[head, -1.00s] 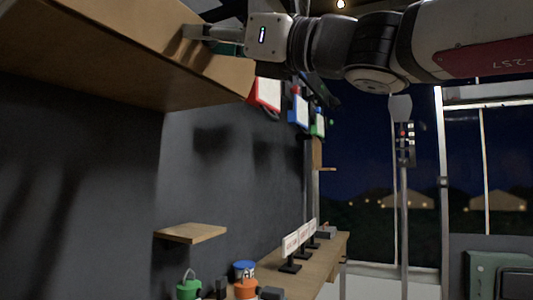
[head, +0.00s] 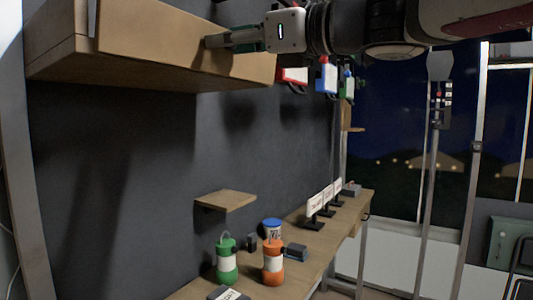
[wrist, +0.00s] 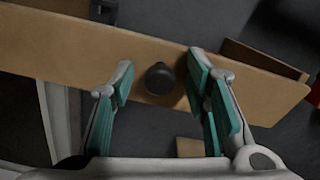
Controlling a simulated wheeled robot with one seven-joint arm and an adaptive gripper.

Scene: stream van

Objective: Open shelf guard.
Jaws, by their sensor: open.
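The shelf guard is a long wooden board along the front of the high wooden shelf (head: 150,60) at the upper left of the head view. In the wrist view the guard (wrist: 60,48) crosses the picture at a slant, with a dark round knob (wrist: 159,78) on its face. My gripper (head: 212,41) is at the shelf's front in the head view. In the wrist view my gripper (wrist: 160,80) is open, one finger on each side of the knob, and does not visibly touch it. In the head view the knob is hidden.
Coloured boxes (head: 327,78) hang right of the high shelf.

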